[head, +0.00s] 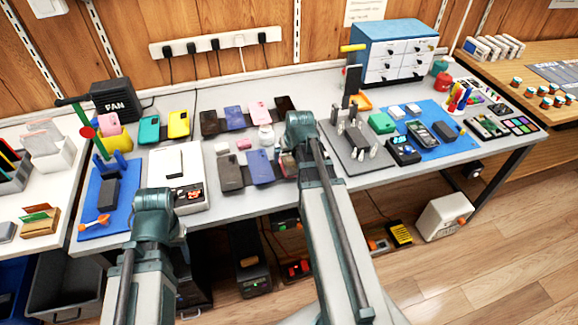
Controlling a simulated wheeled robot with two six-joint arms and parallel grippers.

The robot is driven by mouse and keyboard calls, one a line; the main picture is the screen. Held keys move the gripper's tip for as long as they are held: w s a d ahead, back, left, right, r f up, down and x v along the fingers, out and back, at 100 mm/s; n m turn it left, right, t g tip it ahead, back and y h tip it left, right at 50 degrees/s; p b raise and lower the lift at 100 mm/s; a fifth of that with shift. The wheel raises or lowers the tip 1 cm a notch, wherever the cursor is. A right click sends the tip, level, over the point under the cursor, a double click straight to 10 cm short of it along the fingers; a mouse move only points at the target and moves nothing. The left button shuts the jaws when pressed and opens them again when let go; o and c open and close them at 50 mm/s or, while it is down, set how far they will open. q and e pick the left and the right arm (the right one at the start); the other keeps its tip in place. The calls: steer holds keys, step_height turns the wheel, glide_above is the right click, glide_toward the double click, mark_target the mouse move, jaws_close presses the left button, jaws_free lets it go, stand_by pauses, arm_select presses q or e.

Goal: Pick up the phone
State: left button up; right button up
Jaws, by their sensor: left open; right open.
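Several phones lie on the grey table. A back row holds a dark phone (210,122), a blue-purple phone (233,118), a pink phone (257,112) and another dark one. In front of them lie a grey-brown phone (230,173) and a blue phone (260,167). I cannot tell which one the task means. My two arms reach in from the bottom, but neither gripper's fingers show. My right arm hides part of the table middle.
A blue drawer cabinet (398,52) stands at the back right. A grey mat (340,152) with small upright tools lies right of my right arm.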

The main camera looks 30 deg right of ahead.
arm_select(q)
steer(key=shift+f, duration=0.15)
arm_select(e)
steer(key=shift+f, duration=0.15)
steer(key=c, duration=1.2)
steer(key=shift+w, duration=0.1)
steer(key=shift+c, duration=0.2)
